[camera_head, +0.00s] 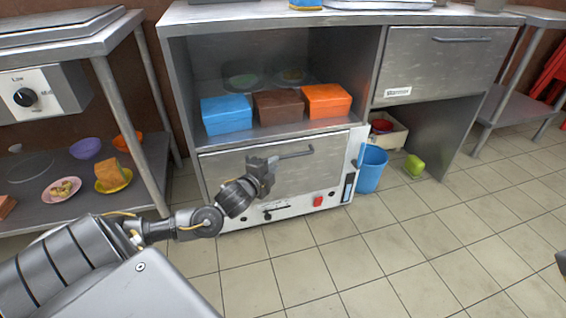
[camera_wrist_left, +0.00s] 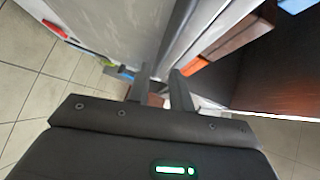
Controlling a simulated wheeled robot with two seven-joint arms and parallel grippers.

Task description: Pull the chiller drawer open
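The chiller drawer (camera_head: 325,166) is the wide steel front low in the middle cabinet, and it looks shut. Its bar handle (camera_head: 297,154) runs along the upper part of the front. My left gripper (camera_head: 266,168) is in front of the drawer, by the left part of the handle, and hides some of the front. In the left wrist view my left gripper (camera_wrist_left: 162,88) has its two fingers apart, with the steel drawer front (camera_wrist_left: 110,28) just beyond them. I cannot make out the handle between the fingers. My right gripper is not clearly in view.
Blue (camera_head: 226,114), brown (camera_head: 278,107) and orange (camera_head: 326,101) boxes stand on the shelf above the drawer. A blue bin (camera_head: 370,170) stands on the floor to the right. A side table (camera_head: 50,215) with bowls and plates is at left. The tiled floor in front is clear.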

